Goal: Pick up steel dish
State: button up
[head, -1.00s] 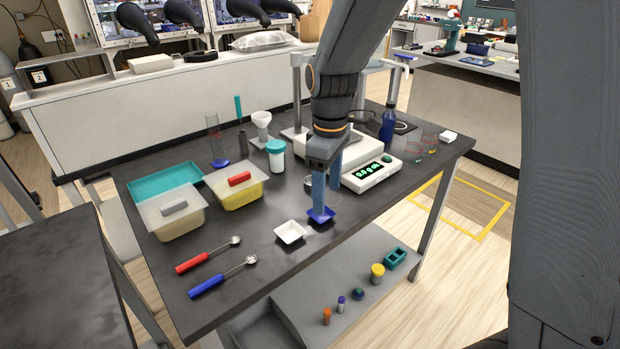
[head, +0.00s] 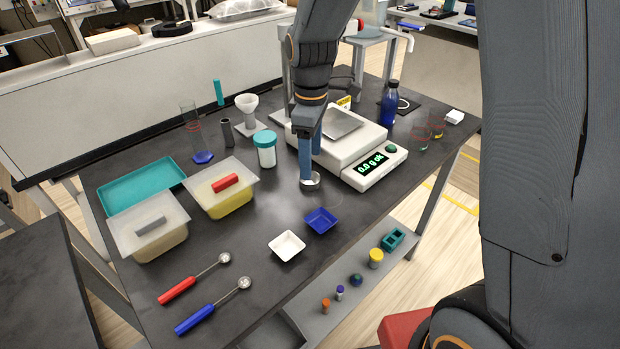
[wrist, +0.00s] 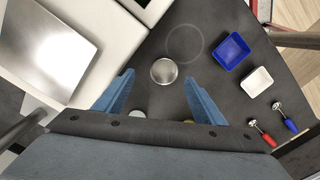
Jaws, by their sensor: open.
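The steel dish (wrist: 164,71) is a small round metal dish on the dark table. In the wrist view it lies just beyond and between the two blue fingertips of my gripper (wrist: 160,82), which are spread apart. In the head view the dish (head: 312,183) shows at the foot of my gripper (head: 309,178), partly hidden by the fingers. My gripper points down, is open and holds nothing. I cannot tell its exact height above the table.
A balance (head: 345,145) with a lit display stands close behind my gripper. A blue weighing boat (head: 320,220) and a white one (head: 287,246) lie in front. A white jar with a teal lid (head: 265,150) stands to the left. Two spoons (head: 195,278) lie front left.

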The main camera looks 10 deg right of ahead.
aim_at(310, 183)
jog(key=f, duration=0.1)
jog(key=f+p, duration=0.1)
jog(key=f, duration=0.2)
jog(key=shift+s+a+p, duration=0.25)
jog(key=shift+s+p, duration=0.15)
jog(key=shift+f, duration=0.6)
jog(key=c, duration=1.1)
jog(key=shift+r, duration=0.15)
